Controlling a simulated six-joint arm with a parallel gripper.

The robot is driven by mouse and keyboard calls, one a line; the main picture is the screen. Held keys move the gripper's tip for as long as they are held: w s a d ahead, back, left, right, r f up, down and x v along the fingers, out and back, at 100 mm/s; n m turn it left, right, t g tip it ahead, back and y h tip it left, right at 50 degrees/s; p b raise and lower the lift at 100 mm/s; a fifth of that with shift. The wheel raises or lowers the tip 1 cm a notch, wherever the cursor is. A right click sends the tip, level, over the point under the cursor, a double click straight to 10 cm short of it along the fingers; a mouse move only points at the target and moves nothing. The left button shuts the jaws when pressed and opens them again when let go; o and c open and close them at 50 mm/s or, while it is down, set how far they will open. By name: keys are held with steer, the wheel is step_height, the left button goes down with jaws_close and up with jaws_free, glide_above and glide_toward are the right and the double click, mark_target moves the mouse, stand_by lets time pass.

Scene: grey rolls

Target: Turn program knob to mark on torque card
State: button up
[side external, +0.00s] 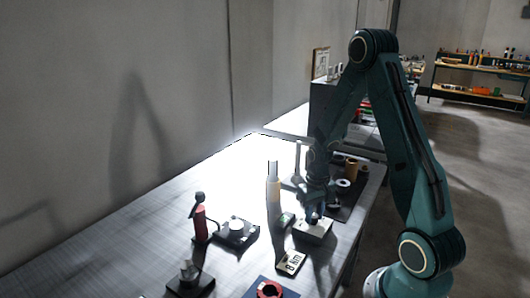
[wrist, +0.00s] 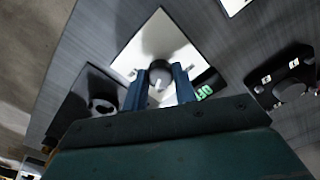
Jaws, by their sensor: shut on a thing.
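The program knob (wrist: 160,70) is a round grey knob with a pale pointer line, on top of a white box (wrist: 152,38). The box also shows in the side view (side external: 313,233) near the table's right edge. My gripper (wrist: 158,82) points down over the box, its two blue fingers shut on the knob from either side. In the side view my gripper (side external: 314,212) hides most of the knob. The torque card (side external: 291,263) is white with dark lettering that seems to read 8 Nm, lying flat in front of the box. A small green-lit display (wrist: 204,92) sits beside the box.
A red extinguisher-shaped object (side external: 200,222) and a dark device with a white round top (side external: 237,231) stand left of the box. Several rolls (side external: 351,168) stand at the back right.

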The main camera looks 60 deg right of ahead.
mark_target(314, 216)
steer(key=m, duration=0.5)
steer(key=shift+m, duration=0.3)
steer(key=m, duration=0.5)
stand_by(0.4)
steer(key=o, duration=1)
steer(key=shift+c, duration=0.2)
step_height(314, 216, up, 14)
steer(key=shift+a, duration=0.1)
stand_by(0.3)
